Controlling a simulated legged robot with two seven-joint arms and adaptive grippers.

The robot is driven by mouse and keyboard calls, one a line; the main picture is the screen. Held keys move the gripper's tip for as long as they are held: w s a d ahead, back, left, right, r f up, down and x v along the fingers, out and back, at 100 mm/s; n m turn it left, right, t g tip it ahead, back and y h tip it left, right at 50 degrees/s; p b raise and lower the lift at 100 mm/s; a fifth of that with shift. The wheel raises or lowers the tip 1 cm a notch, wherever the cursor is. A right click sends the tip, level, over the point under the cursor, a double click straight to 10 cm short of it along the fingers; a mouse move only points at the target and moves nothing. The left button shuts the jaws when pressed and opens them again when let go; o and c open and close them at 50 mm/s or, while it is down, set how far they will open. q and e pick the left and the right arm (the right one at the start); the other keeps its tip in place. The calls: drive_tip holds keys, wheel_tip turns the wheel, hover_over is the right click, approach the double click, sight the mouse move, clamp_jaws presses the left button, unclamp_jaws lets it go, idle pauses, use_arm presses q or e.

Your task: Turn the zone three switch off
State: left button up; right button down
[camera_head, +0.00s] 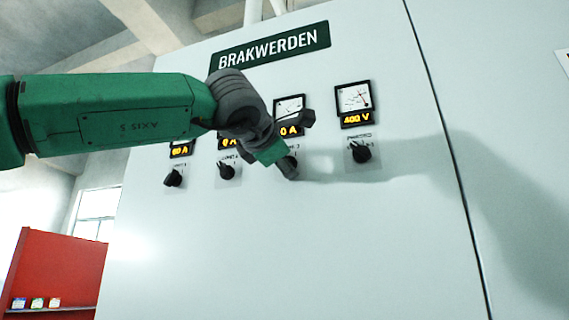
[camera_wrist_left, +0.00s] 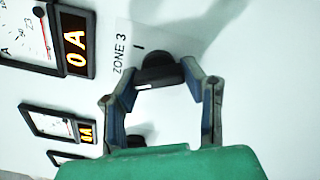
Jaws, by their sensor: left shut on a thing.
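The zone three switch (camera_wrist_left: 157,62) is a black rotary knob on the pale panel, beside the label "ZONE 3" in the left wrist view. My left gripper (camera_wrist_left: 158,80) is shut on it, one finger on each side of its grip bar. In the head view my left gripper (camera_head: 284,164) is at the third knob from the left and mostly hides it. The meter display (camera_wrist_left: 75,45) for this zone reads 0 A in the left wrist view. My right gripper is in neither view.
Two more knobs, (camera_head: 173,178) and (camera_head: 227,171), sit to the left, and another knob (camera_head: 361,152) sits to the right under a 400 V display (camera_head: 357,119). A "BRAKWERDEN" sign (camera_head: 270,48) is above. A red shelf unit (camera_head: 60,265) stands lower left.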

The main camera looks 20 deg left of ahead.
use_arm(q)
drive_tip(key=shift+w+d+f, duration=0.1)
drive_tip(key=shift+w+f, duration=0.05)
drive_tip(key=shift+f, duration=0.2)
drive_tip(key=o, duration=1.2)
drive_tip(key=shift+c, duration=0.2)
drive_tip(key=shift+w, duration=0.1)
drive_tip(key=shift+r, duration=0.1)
drive_tip(key=shift+s+r, duration=0.15)
drive_tip(key=shift+s, duration=0.25)
drive_tip(key=s, duration=1.1)
drive_tip(key=shift+a+f, duration=0.2)
drive_tip(key=shift+a, duration=0.15)
drive_tip(key=shift+s, duration=0.1)
